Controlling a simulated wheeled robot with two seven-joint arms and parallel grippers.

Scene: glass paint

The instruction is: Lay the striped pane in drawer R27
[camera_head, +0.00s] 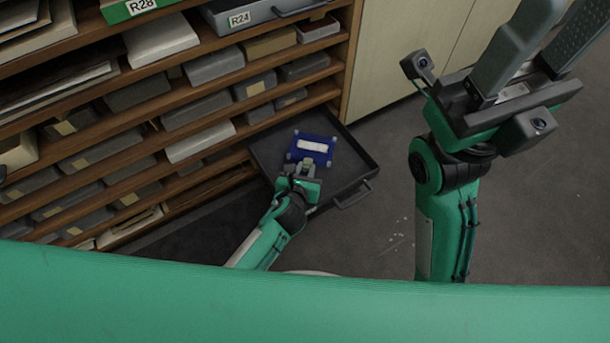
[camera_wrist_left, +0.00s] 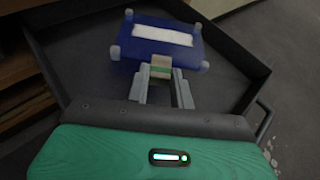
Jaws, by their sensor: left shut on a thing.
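A blue pane (camera_head: 312,158) with one white band and pale corner pieces shows in the head view; I take it for the striped pane. It also shows in the left wrist view (camera_wrist_left: 155,47). My left gripper (camera_head: 307,168) is shut on a small tan and green tab at the pane's near edge. The pane is over the open dark drawer (camera_head: 350,196), within its walls in the picture. I cannot tell whether it touches the drawer floor. No label shows on this drawer. My right gripper (camera_head: 565,40) is open and empty, raised at the right.
Wooden shelves hold several grey boxes at the left. Higher up are a green drawer marked R28 (camera_head: 140,8) and a grey drawer marked R24 (camera_head: 243,17). A pale cabinet (camera_head: 400,45) stands behind. The dark floor (camera_head: 385,225) right of the open drawer is mostly clear.

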